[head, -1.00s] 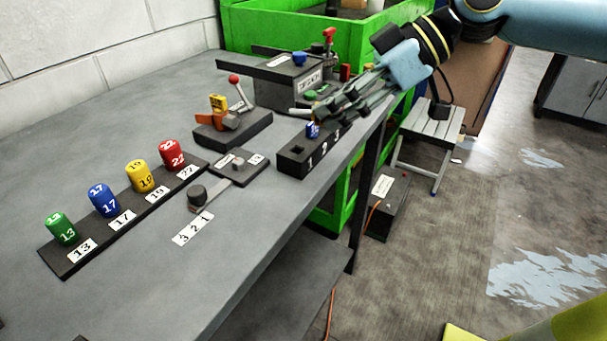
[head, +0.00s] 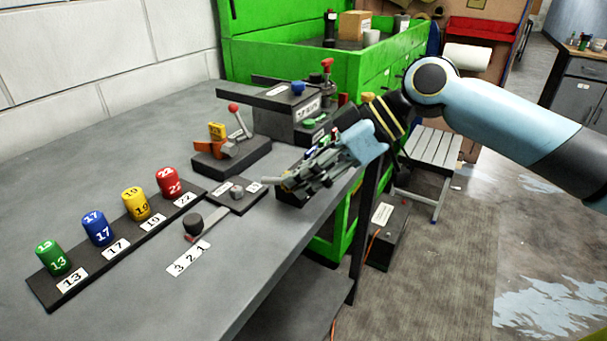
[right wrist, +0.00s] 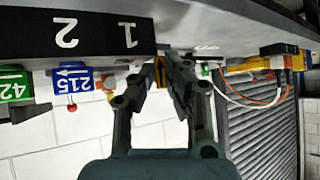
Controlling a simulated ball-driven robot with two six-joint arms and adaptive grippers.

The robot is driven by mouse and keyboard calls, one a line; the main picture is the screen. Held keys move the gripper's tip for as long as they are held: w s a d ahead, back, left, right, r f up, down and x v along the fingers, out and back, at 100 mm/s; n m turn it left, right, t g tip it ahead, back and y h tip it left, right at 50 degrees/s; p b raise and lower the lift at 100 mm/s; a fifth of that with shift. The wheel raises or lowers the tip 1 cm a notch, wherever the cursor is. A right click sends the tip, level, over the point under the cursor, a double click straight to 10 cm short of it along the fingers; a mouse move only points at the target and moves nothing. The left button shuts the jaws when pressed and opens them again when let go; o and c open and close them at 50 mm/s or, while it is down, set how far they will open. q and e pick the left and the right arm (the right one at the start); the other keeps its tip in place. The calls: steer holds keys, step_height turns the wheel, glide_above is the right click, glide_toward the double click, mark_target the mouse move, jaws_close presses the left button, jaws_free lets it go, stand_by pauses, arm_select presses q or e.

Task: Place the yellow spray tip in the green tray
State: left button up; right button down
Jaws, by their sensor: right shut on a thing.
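My right gripper (head: 283,183) is low at the near end of the black block marked 1, 2, 3 and covers most of it. In the right wrist view it (right wrist: 158,75) is shut on a small yellow thing, apparently the yellow spray tip (right wrist: 159,71), beside the block's slot 1 end. The head view hides the held thing behind the fingers. A blue 215 tip (right wrist: 72,80) and a green tip (right wrist: 15,86) stand by the block. A small green piece (head: 311,122), perhaps the green tray, lies behind the gripper. My left gripper is out of view.
A rack with green, blue, yellow and red numbered cylinders (head: 137,203) stands at left. An orange holder with a yellow tag (head: 217,131) and red-knobbed lever (head: 234,108) stands mid-bench. A large green cabinet (head: 290,48) is behind. The bench front (head: 130,300) is clear.

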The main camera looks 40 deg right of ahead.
steer(key=c, duration=1.4)
jaws_free()
steer(key=shift+s+d+r, duration=0.25)
steer(key=shift+d+r, duration=0.1)
steer(key=shift+d, duration=0.05)
steer(key=p+v, duration=0.7)
steer(key=v, duration=0.4)
steer(key=shift+a, duration=0.1)
